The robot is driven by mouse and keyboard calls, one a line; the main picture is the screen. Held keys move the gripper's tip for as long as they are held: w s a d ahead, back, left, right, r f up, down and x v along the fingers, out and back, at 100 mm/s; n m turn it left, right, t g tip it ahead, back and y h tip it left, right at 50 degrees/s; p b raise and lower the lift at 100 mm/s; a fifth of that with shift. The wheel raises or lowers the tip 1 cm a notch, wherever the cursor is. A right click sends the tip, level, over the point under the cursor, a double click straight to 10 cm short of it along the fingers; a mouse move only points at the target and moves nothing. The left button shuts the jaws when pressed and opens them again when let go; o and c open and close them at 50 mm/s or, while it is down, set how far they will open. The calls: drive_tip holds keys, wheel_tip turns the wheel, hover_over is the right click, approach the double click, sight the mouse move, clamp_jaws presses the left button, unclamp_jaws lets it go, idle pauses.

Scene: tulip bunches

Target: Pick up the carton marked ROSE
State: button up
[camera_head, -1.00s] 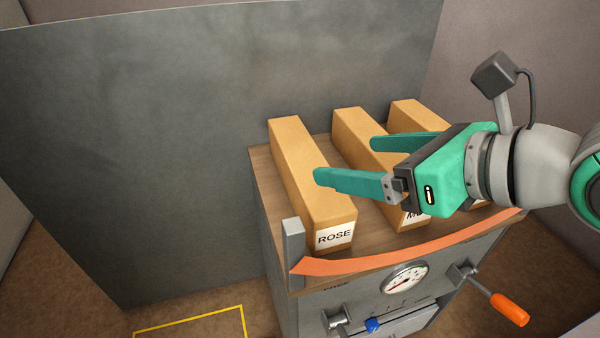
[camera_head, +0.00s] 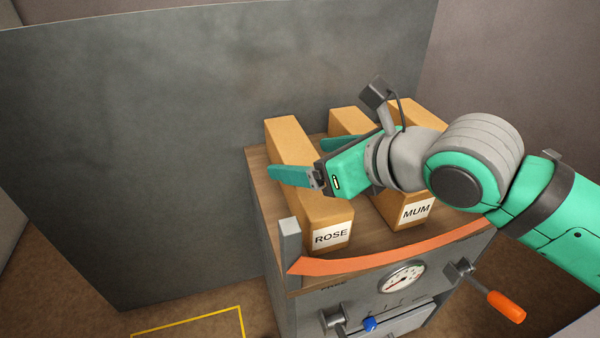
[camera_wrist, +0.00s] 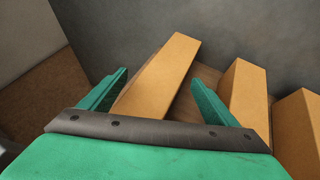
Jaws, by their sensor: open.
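The carton marked ROSE (camera_head: 325,218) is a long tan box lying on the wooden top of a cabinet, the leftmost of three, its white label facing front. My gripper (camera_head: 300,157) is open above the ROSE carton. One green finger reaches past the carton's left side in the head view; the other is partly hidden behind the gripper body. In the wrist view the ROSE carton (camera_wrist: 160,75) shows between the two open fingers (camera_wrist: 158,85), slanting away. I cannot tell how far above it the fingers are.
The carton marked MUM (camera_head: 408,205) lies just right of ROSE, and a third carton (camera_head: 415,105) is farther right, partly hidden by my arm. An orange strip (camera_head: 400,252) runs along the front edge. A grey wall (camera_head: 150,130) stands close behind and left.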

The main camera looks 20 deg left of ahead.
drive_tip(key=shift+c, duration=0.3)
clamp_jaws()
